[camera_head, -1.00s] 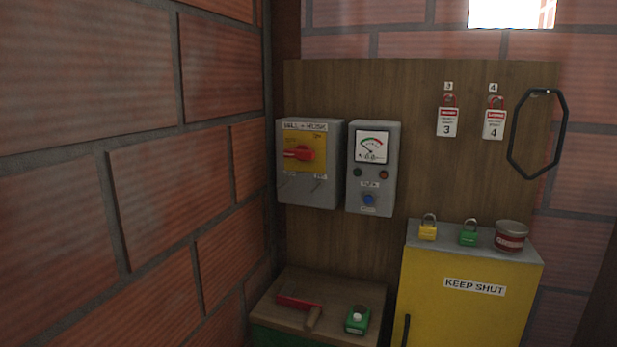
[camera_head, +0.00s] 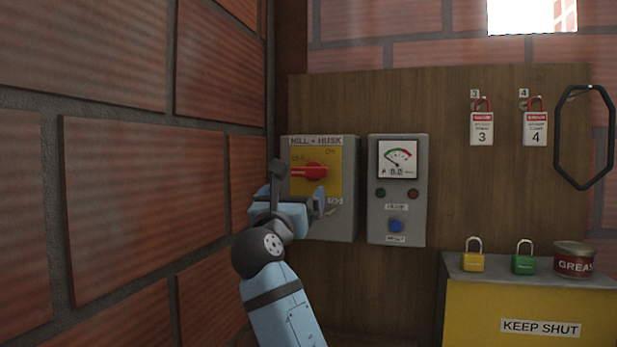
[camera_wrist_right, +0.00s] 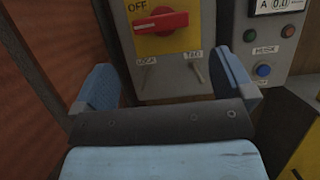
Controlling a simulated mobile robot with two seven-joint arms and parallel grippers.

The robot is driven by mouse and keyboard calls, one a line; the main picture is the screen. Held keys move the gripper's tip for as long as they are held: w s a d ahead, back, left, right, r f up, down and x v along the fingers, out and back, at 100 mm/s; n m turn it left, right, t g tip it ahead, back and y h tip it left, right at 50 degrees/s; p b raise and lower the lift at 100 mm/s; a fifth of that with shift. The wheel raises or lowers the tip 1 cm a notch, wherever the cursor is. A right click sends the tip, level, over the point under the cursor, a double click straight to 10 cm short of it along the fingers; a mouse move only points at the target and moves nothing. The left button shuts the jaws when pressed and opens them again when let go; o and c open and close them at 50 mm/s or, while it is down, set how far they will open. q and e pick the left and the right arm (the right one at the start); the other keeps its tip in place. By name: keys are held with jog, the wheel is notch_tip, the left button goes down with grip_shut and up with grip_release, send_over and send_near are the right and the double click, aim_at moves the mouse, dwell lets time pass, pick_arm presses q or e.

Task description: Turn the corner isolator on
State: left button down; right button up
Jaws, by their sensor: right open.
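The isolator is a grey box (camera_head: 347,210) labelled "MILL + HUSK", low in the corner by the left brick wall. Its yellow plate (camera_head: 329,188) carries a red rotary handle (camera_head: 312,172) lying about level, on the OFF side. The handle also shows in the right wrist view (camera_wrist_right: 160,23), with OFF printed above its left end. My right gripper (camera_head: 290,200) is open and empty, in front of the box's lower left. In the right wrist view its two blue fingers (camera_wrist_right: 165,78) stand apart below the handle, not touching it. My left gripper is not in view.
Two small levers (camera_wrist_right: 197,68) sit under the handle. A meter box (camera_head: 398,190) with buttons stands just right. A yellow cabinet (camera_head: 485,312) holds a yellow padlock (camera_head: 473,263), a green padlock (camera_head: 523,264) and a grease tin (camera_head: 573,264). The brick wall (camera_head: 120,200) is close on the left.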

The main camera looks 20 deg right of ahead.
aim_at(308, 172)
jog(key=x, duration=1.2)
jog(key=shift+w+d+f+b, duration=0.1)
jog(key=shift+b, duration=0.3)
jog(key=c, duration=0.6)
jog(key=shift+c, duration=0.2)
